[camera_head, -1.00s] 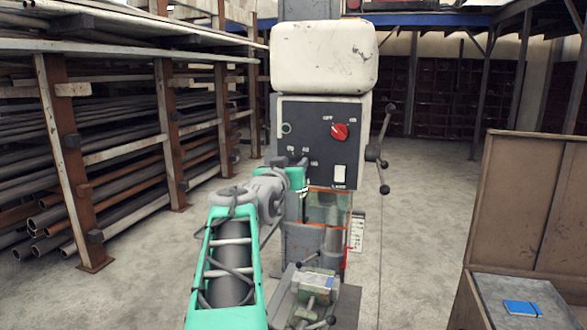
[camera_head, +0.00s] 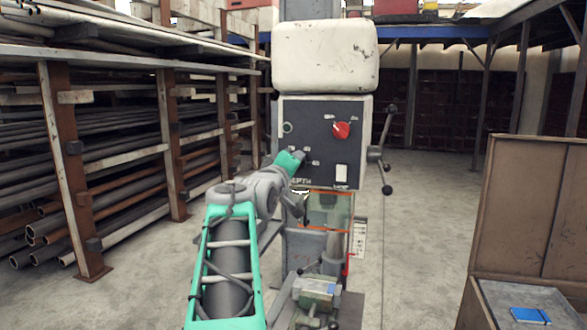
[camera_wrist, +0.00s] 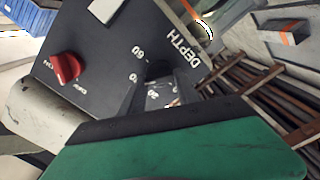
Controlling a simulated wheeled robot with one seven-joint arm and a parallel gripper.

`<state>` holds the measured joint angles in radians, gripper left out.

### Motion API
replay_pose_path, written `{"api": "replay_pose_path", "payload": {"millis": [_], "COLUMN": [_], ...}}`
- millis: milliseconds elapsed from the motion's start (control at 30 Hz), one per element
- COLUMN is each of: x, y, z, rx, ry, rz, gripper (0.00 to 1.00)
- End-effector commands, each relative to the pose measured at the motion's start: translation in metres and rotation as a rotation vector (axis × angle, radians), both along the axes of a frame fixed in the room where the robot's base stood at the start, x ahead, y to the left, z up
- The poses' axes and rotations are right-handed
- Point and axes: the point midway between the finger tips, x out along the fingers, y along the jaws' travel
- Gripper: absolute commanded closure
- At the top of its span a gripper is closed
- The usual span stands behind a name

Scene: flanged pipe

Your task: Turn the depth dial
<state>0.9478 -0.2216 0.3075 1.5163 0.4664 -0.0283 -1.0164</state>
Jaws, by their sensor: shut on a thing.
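The drill press's dark front panel (camera_head: 318,112) stands ahead of my arm in the head view. My gripper (camera_head: 304,156) is at the lower left of this panel, shut on the depth dial (camera_wrist: 158,70). In the wrist view, the gripper's dark fingers (camera_wrist: 160,92) are around the dial and hide most of it. The white DEPTH label (camera_wrist: 184,48) and some scale numbers show beside it. The dial's exact setting cannot be read.
A red knob (camera_head: 341,130) and a white switch (camera_head: 341,173) are on the same panel. A lever handle (camera_head: 384,155) sticks out at the panel's right. A vice (camera_head: 316,292) is below. Pipe racks (camera_head: 110,140) fill the left. A brown cabinet (camera_head: 530,200) stands right.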

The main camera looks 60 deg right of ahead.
Motion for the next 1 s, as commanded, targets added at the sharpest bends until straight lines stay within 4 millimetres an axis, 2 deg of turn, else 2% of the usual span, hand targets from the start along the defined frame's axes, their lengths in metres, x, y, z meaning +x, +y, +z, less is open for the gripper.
{"api": "replay_pose_path", "payload": {"millis": [700, 1000], "x": [0.0005, 0.0002], "y": [0.0, -0.0001], "z": [-0.0033, -0.0042], "rx": [-0.103, -0.14], "ry": [0.668, 0.898], "rz": [0.0, 0.0], "gripper": [1.0, 1.0]}}
